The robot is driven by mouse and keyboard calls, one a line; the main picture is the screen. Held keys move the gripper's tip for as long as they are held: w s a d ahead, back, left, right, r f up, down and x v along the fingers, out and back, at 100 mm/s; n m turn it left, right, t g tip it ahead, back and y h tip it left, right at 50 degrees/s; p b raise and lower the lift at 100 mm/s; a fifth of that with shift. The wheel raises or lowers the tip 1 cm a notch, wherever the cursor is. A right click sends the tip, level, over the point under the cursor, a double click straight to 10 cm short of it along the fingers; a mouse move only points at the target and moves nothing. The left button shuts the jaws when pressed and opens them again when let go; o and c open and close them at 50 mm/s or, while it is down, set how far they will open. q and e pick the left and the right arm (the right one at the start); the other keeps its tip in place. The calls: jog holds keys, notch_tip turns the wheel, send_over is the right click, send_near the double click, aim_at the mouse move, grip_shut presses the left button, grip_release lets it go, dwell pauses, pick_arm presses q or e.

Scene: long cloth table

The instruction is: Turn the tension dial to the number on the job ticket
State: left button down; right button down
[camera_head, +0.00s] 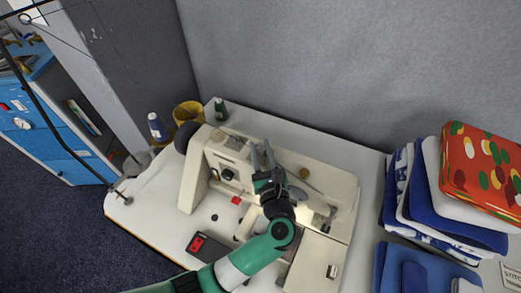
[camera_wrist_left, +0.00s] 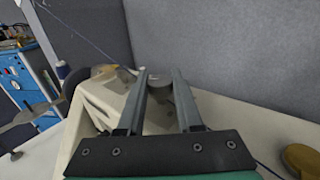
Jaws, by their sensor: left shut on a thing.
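A cream sewing machine (camera_head: 325,181) stands on the white table. My left gripper (camera_head: 262,147) reaches over the machine, its two grey fingers pointing away toward the back wall. In the left wrist view, a grey rounded piece, apparently the tension dial (camera_wrist_left: 159,86), sits between the fingertips of my left gripper (camera_wrist_left: 160,78), which is shut on it. Its numbers cannot be read in either view. A white printed card (camera_head: 511,274), perhaps the job ticket, is cut off at the right edge; its small text begins like "STITCH" and no number shows. My right gripper is not in view.
Folded cloths (camera_head: 437,190) are stacked at the right. A yellow container (camera_head: 188,113), a blue thread cone (camera_head: 157,127) and a green bottle (camera_head: 220,109) stand behind the machine. A red-and-black switch box (camera_head: 208,246) is at the front. A grey wall (camera_head: 320,65) closes the back.

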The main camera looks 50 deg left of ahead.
pick_arm(q)
jog(key=shift+f, duration=0.15)
jog(key=c, duration=0.6)
grip_release()
jog(key=v, duration=1.1)
jog(key=shift+s+d, duration=0.25)
